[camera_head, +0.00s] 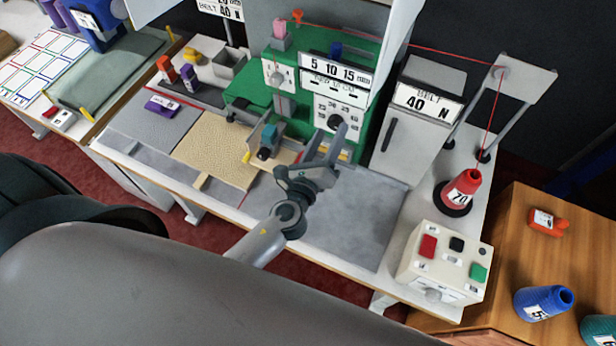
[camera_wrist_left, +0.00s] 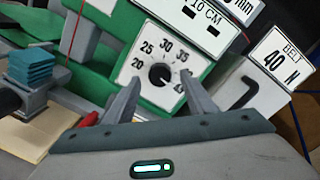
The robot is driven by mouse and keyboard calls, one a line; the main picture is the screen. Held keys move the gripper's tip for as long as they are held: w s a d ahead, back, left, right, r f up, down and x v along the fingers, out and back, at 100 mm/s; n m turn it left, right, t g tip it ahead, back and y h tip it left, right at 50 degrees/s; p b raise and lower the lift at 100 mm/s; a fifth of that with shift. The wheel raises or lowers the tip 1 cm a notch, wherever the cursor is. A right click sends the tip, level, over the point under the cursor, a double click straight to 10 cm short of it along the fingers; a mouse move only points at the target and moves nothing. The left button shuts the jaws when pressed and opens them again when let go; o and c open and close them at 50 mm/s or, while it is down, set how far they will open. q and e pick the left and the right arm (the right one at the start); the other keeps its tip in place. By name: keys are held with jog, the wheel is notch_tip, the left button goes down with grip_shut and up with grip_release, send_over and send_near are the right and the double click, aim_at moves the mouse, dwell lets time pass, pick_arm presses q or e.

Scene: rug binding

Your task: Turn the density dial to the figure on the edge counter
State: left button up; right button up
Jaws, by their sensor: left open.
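The density dial (camera_head: 334,121) is a black knob on a white plate on the green machine. In the left wrist view the knob (camera_wrist_left: 161,75) has figures from 20 to 40 around it; a small light mark shows on its lower right side, but I cannot tell its exact setting. My left gripper (camera_head: 332,146) is open and empty in front of the dial plate. In the left wrist view its two fingers (camera_wrist_left: 158,97) stand apart below and beside the knob, and I see no contact. I cannot pick out the edge counter or its figure. My right gripper is out of view.
A white BELT 40 N box (camera_head: 415,125), a red cone marked 70 (camera_head: 461,190) and a button box (camera_head: 445,265) stand right. The grey tabletop (camera_head: 350,215) is clear.

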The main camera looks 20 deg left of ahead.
pick_arm(q)
jog(key=s+b, duration=0.5)
jog(key=s, duration=1)
jog(key=shift+s+d+r+b, duration=0.15)
jog(key=shift+b, duration=0.2)
